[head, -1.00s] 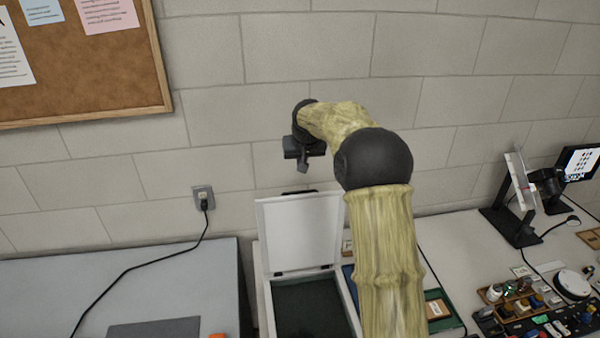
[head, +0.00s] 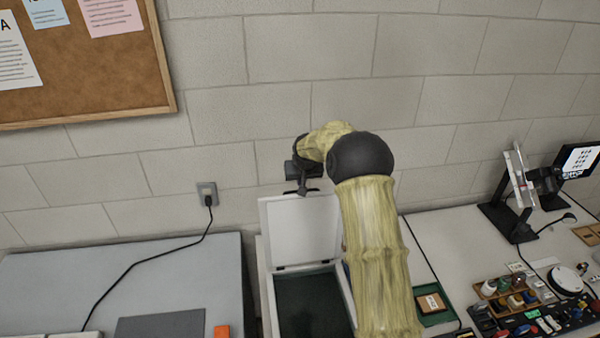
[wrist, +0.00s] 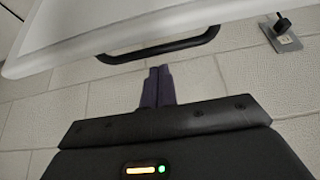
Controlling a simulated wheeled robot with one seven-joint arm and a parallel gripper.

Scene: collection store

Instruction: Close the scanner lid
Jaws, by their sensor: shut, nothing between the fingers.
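The scanner (head: 350,298) stands on the right-hand table with its white lid (head: 300,232) raised, hinged at the back of the dark glass bed (head: 305,305). The lid also fills the top of the wrist view (wrist: 120,22), with a black handle (wrist: 160,50) along its edge. My gripper (head: 302,190) is at the lid's top edge in the head view. In the wrist view my gripper (wrist: 157,70) has its two fingers together, pointing toward the handle, with nothing between them. Whether the fingertips touch the handle I cannot tell.
A grey table (head: 200,265) is at left, with a dark flat panel (head: 160,326) and an orange block (head: 222,331). A wall socket (head: 207,195) has a black cable. At right are a green tray (head: 434,318), small bottles (head: 506,285) and a stand (head: 515,205).

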